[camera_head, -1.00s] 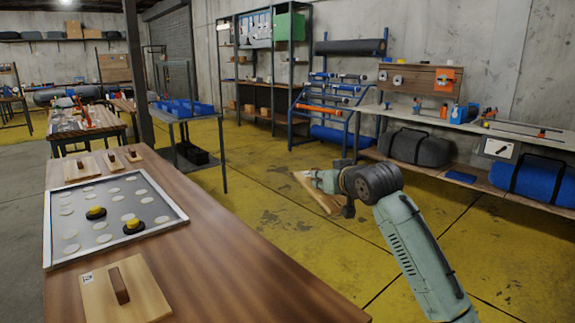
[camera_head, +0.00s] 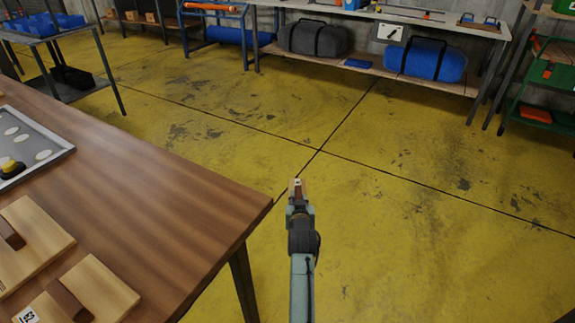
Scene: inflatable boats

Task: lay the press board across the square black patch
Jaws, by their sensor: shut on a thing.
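My gripper (camera_head: 298,193) is over the yellow floor, to the right of the brown table, with the arm reaching up from the bottom of the view. Two other pale press boards with brown handles lie on the table, one at the left edge (camera_head: 38,236) and one at the bottom left (camera_head: 108,287). No square black patch can be made out in this view.
The brown table (camera_head: 170,180) fills the left, its corner near my gripper. A grey tray (camera_head: 45,135) with white discs and a yellow-topped piece is cut off at the left. A shelf bench (camera_head: 455,85) with rolled bags stands at the back. The floor between is clear.

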